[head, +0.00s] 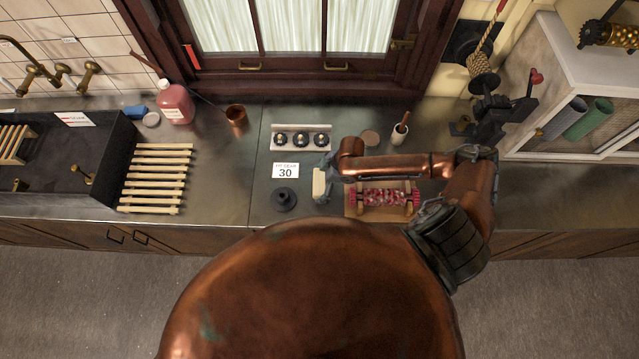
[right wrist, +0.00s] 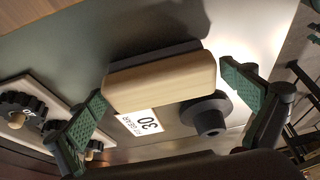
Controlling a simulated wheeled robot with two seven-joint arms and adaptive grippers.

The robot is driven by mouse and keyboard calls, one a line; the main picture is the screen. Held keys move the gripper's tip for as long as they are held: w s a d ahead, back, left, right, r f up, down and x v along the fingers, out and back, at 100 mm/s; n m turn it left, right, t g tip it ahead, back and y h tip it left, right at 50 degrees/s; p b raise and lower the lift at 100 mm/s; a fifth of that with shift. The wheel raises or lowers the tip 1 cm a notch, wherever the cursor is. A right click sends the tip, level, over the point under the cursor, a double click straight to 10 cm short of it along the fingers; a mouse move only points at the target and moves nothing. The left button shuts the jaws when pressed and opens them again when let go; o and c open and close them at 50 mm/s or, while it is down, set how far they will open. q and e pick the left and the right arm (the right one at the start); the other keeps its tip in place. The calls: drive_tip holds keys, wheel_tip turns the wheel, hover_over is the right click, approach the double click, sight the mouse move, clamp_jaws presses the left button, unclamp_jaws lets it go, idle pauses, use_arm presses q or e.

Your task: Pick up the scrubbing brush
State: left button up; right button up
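The scrubbing brush (head: 319,185) is a pale wooden block with a darker underside, on the metal counter. In the right wrist view the brush (right wrist: 160,82) lies between the fingertips of my right gripper (right wrist: 161,86). The fingers are spread wide on either side of its ends, with what looks like small gaps. In the head view my right gripper (head: 325,167) is over the brush's far end and hides part of it. Whether the fingers touch the brush is hard to tell. My left gripper is not in view.
A card reading 30 (head: 285,171) and a black cone-shaped knob (head: 284,200) are left of the brush. A stand with three black knobs (head: 301,130) is behind.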

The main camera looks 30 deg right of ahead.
drive_tip(key=c, duration=0.9)
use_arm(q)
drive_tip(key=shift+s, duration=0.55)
use_arm(e)
drive_tip(key=shift+c, duration=0.3)
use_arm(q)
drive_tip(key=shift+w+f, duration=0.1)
use_arm(e)
drive_tip(key=shift+r, duration=0.2)
